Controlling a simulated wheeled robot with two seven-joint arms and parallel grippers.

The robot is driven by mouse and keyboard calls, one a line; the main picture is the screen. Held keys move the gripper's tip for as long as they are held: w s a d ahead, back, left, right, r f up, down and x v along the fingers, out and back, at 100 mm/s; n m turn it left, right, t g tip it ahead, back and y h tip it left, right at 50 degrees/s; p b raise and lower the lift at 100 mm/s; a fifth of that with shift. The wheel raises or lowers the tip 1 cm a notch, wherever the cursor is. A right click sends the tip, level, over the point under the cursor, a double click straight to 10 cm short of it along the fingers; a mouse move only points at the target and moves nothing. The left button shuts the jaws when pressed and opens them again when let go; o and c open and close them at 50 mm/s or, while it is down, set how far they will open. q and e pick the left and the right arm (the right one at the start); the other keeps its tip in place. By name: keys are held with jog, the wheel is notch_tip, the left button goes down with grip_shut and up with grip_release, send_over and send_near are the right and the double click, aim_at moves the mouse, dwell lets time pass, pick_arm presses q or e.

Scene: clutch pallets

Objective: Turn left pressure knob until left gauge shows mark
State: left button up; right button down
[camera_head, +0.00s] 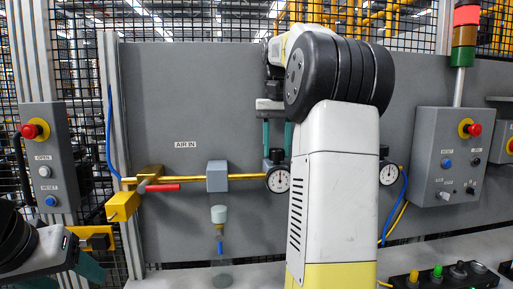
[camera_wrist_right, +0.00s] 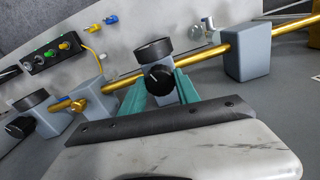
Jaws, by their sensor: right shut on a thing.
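The left pressure knob (camera_wrist_right: 159,77) is black with a white line and sits on a grey regulator block on the brass pipe. My right gripper (camera_wrist_right: 160,86) has its teal fingers on either side of this knob, shut on it. In the head view the right gripper (camera_head: 278,146) comes down from above onto the knob, which is mostly hidden. The left gauge (camera_head: 278,180) has a white dial just below; its needle and mark are too small to read. Part of my left gripper (camera_head: 90,268) shows at the lower left edge, its fingertips not clear.
A red-handled valve (camera_head: 162,187) and a grey block (camera_head: 217,176) sit on the pipe to the left. A button panel (camera_head: 446,278) lies at the lower right.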

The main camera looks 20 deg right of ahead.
aim_at(276, 149)
jog(key=m, duration=0.3)
jog(key=shift+m, duration=0.4)
jog(key=m, duration=0.4)
jog(key=shift+m, duration=0.3)
jog(key=m, duration=0.3)
jog(key=shift+m, duration=0.3)
jog(key=shift+w+m, duration=0.1)
jog(key=shift+m, duration=1.8)
jog(key=c, duration=0.9)
grip_release()
jog(key=shift+r, duration=3.95)
